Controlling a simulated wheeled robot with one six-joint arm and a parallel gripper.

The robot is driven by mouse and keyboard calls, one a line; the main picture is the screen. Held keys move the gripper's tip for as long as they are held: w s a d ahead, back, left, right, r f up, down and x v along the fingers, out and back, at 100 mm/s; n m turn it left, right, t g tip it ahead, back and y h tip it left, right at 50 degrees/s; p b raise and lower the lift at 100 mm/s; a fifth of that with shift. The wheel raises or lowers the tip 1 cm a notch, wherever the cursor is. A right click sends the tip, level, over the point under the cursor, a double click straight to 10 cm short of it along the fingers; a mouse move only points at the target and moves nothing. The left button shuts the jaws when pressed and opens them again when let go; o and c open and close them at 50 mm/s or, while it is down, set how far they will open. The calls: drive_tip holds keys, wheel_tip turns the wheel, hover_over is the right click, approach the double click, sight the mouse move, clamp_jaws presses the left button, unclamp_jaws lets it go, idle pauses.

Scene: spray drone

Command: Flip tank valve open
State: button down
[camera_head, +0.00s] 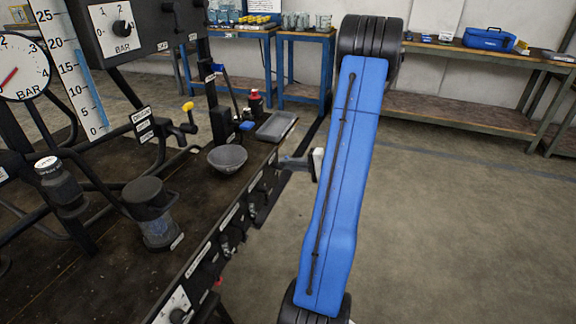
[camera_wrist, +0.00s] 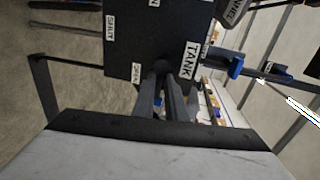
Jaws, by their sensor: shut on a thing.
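The tank valve sits on a black panel (camera_wrist: 140,30) in the wrist view. Its dark handle (camera_wrist: 161,67) is mostly hidden at the tips of my gripper (camera_wrist: 163,82). The fingers are shut on it. A white TANK label (camera_wrist: 190,60) is right of the fingertips, a SHUT label (camera_wrist: 110,28) is at upper left, and a partly hidden label that seems to read OPEN (camera_wrist: 136,73) is left of the fingertips. In the head view my gripper (camera_head: 285,164) reaches the front edge of the bench, and the valve itself cannot be made out there.
The dark bench (camera_head: 120,265) carries a grey bowl (camera_head: 227,158), a metal tray (camera_head: 276,126), a cylindrical canister (camera_head: 150,205) and a pressure gauge (camera_head: 22,68). More knobs line its front face. Floor (camera_head: 450,220) to the right is open. A shelf bench (camera_head: 470,85) stands behind.

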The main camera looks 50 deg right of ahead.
drive_tip(key=shift+s+a+f, duration=0.1)
drive_tip(key=shift+a+f, duration=0.1)
drive_tip(key=shift+a, duration=0.1)
drive_tip(key=c, duration=1.9)
unclamp_jaws()
drive_tip(key=shift+o, duration=0.2)
drive_tip(key=shift+r, duration=0.1)
drive_tip(key=shift+d, duration=0.1)
drive_tip(key=v, duration=1.7)
drive_tip(key=shift+s, duration=0.2)
